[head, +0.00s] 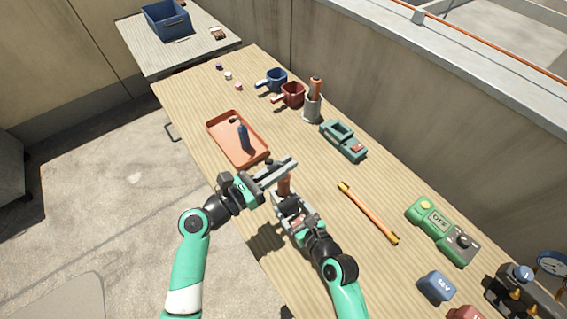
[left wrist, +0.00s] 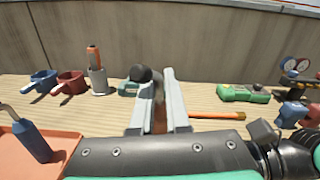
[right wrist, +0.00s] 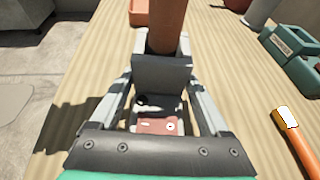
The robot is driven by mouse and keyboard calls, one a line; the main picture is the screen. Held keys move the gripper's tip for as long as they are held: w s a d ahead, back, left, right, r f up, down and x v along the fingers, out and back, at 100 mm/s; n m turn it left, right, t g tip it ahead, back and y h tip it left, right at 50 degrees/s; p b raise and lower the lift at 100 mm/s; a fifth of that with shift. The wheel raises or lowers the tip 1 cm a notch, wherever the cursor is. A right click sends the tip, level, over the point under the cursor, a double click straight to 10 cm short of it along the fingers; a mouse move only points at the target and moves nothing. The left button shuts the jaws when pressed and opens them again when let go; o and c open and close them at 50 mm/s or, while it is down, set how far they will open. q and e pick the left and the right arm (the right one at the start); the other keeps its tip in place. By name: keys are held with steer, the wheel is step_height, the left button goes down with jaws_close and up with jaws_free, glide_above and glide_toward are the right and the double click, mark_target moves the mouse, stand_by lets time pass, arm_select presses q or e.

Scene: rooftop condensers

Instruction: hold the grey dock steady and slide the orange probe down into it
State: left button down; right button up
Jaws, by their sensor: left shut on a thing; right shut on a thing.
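The orange probe (head: 284,185) is brownish orange in this light and stands about upright between my two grippers. My left gripper (head: 277,172) is shut on its upper part; the probe also shows between the fingers in the left wrist view (left wrist: 160,116). My right gripper (head: 291,207) is shut on the grey dock (right wrist: 162,75), just below. In the right wrist view the probe (right wrist: 167,28) rises behind the dock's grey face. Its lower end is hidden, so I cannot tell how far it sits inside the dock.
An orange tray (head: 226,150) with a blue-handled tool (head: 244,138) lies to the left. A grey cup (head: 312,108) with an orange-handled tool, a teal unit (head: 343,140), an orange rod (head: 368,212) and a green box (head: 427,215) stand beyond or right. Bare wood lies between them.

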arm_select(q)
steer(key=shift+f, duration=0.35)
steer(key=shift+f, duration=0.4)
steer(key=shift+f, duration=0.25)
steer(key=shift+f, duration=0.25)
stand_by(0.4)
steer(key=shift+f, duration=0.35)
steer(key=shift+f, duration=0.2)
steer(key=shift+f, duration=0.25)
steer(key=c, duration=0.8)
jaws_free()
steer(key=shift+c, duration=0.2)
